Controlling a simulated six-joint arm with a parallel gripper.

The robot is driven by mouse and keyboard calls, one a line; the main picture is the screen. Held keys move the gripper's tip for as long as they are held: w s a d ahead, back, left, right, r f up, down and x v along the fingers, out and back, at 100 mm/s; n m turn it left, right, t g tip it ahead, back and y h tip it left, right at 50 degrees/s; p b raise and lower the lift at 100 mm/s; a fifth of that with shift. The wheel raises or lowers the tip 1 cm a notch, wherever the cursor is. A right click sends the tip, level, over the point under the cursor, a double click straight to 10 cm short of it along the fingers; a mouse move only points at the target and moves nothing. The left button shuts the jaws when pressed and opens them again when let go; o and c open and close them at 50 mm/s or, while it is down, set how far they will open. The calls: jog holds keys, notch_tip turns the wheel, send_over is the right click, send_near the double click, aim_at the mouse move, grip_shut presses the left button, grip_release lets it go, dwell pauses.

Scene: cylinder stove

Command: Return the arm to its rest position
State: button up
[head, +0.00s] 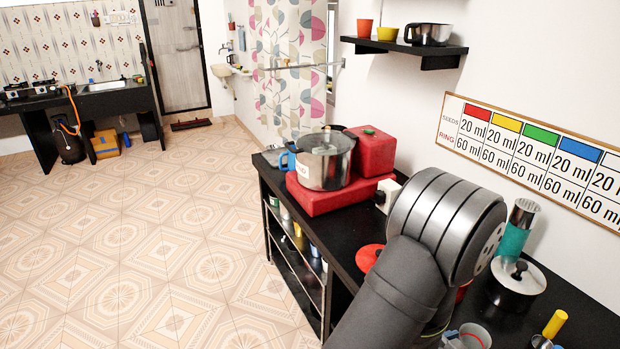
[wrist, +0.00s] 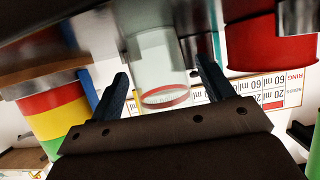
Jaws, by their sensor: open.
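My gripper (wrist: 162,68) shows in the wrist view, its two dark fingers apart with nothing clamped between them. A pale translucent cylinder (wrist: 160,65) with a red ring shows past the fingertips, between them in the picture; I cannot tell its exact distance. The wrist view looks upside down. In the head view my bent arm fills the lower right over the black counter (head: 400,215), and my gripper cannot be made out there.
A steel pot (head: 325,170) stands on a red stove (head: 340,195). A lidded pot (head: 515,290) and a teal cylinder (head: 513,240) stand right of my arm. A striped container (wrist: 55,110) and a red pot (wrist: 270,42) flank the gripper. The tiled floor at left is open.

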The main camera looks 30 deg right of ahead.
aim_at(480, 337)
jog(key=shift+d+r, duration=0.15)
jog(key=shift+d, duration=0.25)
jog(key=shift+r, duration=0.55)
jog(key=shift+f, duration=0.15)
jog(key=shift+a+f, duration=0.1)
jog(key=shift+f, duration=0.85)
jog(key=v, duration=1.2)
jog(key=x, duration=1.2)
jog(key=shift+r, duration=2.25)
